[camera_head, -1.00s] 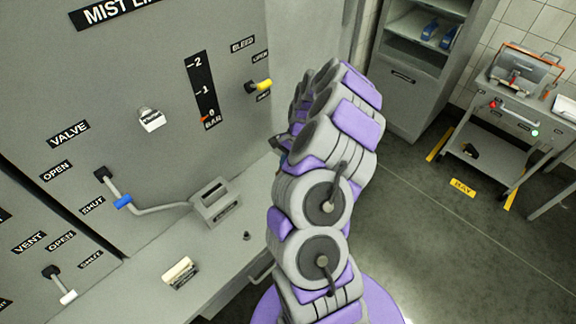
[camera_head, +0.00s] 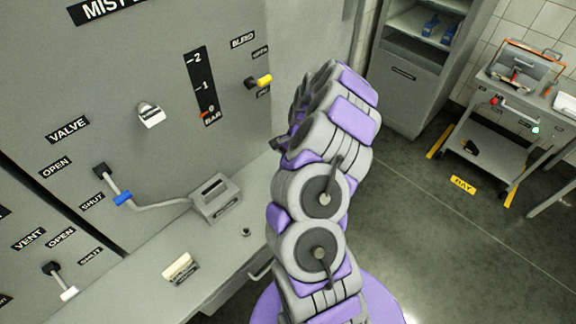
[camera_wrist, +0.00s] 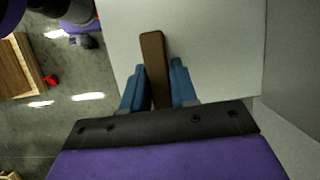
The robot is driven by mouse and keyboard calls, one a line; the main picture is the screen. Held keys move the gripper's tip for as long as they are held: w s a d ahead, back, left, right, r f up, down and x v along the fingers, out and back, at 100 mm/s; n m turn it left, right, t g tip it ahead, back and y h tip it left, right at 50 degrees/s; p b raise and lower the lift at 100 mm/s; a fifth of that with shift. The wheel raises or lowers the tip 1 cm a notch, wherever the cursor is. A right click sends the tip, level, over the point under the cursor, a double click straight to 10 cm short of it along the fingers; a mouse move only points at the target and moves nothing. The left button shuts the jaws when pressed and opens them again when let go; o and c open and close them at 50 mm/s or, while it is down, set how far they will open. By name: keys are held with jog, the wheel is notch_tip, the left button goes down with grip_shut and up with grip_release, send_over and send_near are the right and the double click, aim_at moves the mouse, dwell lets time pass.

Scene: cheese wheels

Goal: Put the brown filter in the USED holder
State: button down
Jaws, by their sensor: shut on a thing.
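In the wrist view my gripper (camera_wrist: 157,92) has its two blue fingers shut on the brown filter (camera_wrist: 153,52), a flat brown strip. The filter sticks out past the fingertips, with a pale grey surface behind it. In the head view my arm hides the gripper and the filter. A grey slotted holder (camera_head: 215,198) stands on the ledge by the panel; its label is too small to read. A second small holder (camera_head: 181,268) with a cream piece in it sits nearer on the ledge, its label also unreadable.
The panel carries a blue-banded valve lever (camera_head: 122,198), a white-tipped vent lever (camera_head: 60,282), a white padlock-like tag (camera_head: 150,115) and a yellow-tipped bleed lever (camera_head: 262,81). A small dark knob (camera_head: 246,232) stands on the ledge. A cart (camera_head: 487,150) stands at right beyond open floor.

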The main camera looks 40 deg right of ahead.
jog(key=shift+f, duration=1.4)
jog(key=c, duration=0.8)
grip_release()
jog(key=v, duration=1.7)
jog(key=shift+d, duration=0.1)
